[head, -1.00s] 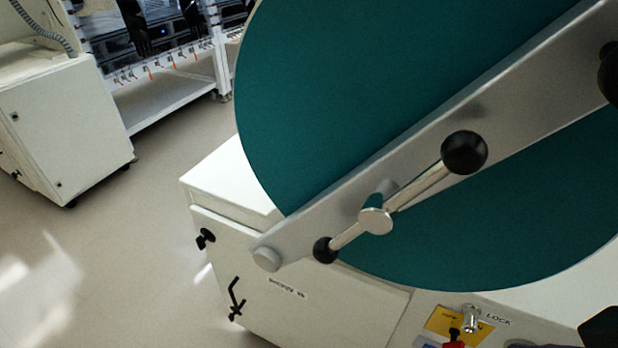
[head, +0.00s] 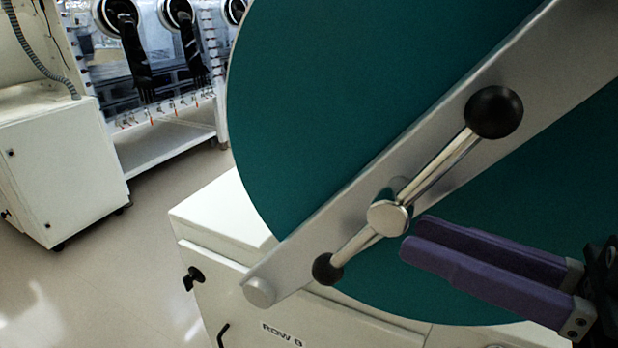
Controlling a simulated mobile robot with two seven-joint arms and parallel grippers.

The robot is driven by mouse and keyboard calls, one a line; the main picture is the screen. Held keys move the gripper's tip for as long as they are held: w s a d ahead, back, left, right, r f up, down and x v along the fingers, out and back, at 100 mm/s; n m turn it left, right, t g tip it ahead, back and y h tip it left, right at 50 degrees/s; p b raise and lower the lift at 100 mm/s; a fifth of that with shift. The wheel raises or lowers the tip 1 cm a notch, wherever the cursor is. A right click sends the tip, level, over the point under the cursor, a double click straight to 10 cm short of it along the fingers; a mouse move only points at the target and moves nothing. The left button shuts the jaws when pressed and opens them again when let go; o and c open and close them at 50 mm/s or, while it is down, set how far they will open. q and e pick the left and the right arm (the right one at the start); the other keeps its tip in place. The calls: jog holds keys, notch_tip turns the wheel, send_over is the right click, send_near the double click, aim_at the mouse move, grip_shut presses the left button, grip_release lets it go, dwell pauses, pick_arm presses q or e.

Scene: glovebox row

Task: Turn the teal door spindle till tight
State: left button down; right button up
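The round teal door (head: 330,90) fills the upper right of the head view, with a grey metal bar (head: 330,205) running across it at a slant. On the bar sits the spindle (head: 388,217), a silver hub with a crossrod. The rod ends in a large black ball (head: 494,112) at upper right and a smaller black ball (head: 326,269) at lower left. My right gripper (head: 411,238) has purple fingers, comes in from the right and points at the hub. Its fingers lie close together with no object seen between them; whether they touch is unclear. My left gripper is out of view.
Another white cabinet (head: 65,165) and a glovebox with black gloves (head: 130,50) stand at back left. Open floor (head: 120,270) lies between.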

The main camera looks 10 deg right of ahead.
aim_at(342, 248)
jog(key=x, duration=0.8)
jog(key=shift+w+a, duration=0.1)
jog(key=shift+a, duration=0.1)
jog(key=shift+c, duration=0.3)
grip_shut()
dwell(0.8)
